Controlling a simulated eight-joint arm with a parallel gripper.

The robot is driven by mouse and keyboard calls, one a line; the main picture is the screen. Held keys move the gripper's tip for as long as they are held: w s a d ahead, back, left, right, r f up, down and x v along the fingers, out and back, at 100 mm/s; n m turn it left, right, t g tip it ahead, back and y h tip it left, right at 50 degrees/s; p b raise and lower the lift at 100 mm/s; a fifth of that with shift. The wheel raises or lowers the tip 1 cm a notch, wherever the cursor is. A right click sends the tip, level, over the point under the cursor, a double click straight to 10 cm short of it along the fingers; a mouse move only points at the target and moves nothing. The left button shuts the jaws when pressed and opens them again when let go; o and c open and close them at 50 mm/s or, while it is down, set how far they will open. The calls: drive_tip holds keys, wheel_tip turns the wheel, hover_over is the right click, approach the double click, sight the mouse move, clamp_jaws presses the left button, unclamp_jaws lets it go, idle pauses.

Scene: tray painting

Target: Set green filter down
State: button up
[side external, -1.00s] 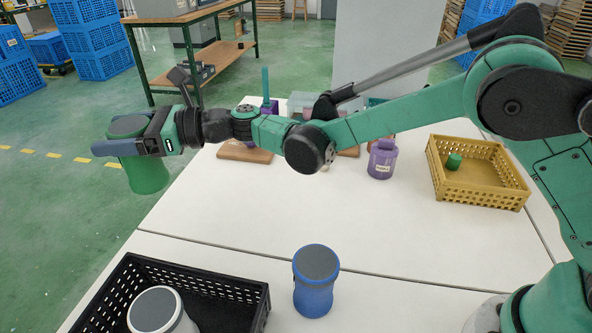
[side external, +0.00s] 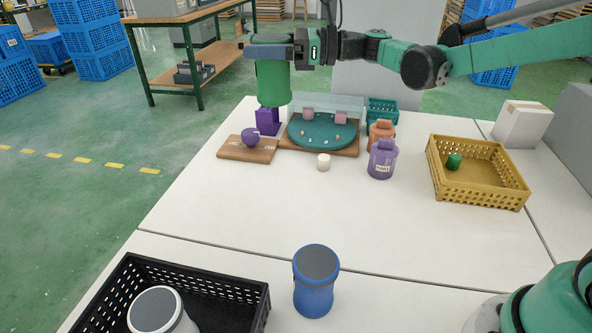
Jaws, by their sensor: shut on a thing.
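The green filter (side external: 272,83) is a green cylinder with a dark cap, held upright in the air at the upper middle of the side external view. My gripper (side external: 268,50) is shut around its top, with the arm reaching in from the right. In the picture the filter's lower end overlaps the purple block (side external: 268,121) at the back of the table; I cannot tell its exact height above it.
The white table (side external: 250,200) is clear in the middle. A blue canister (side external: 315,283) and a black crate (side external: 215,283) are in front. A yellow basket (side external: 480,195) is right, purple (side external: 382,160) and orange (side external: 381,131) jars mid-right. A teal disc (side external: 322,134) and a wooden board (side external: 248,153) lie behind.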

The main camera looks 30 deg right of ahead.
drive_tip(key=f, duration=2)
drive_tip(key=shift+s+d, duration=0.1)
drive_tip(key=shift+d, duration=0.25)
drive_tip(key=shift+f, duration=0.15)
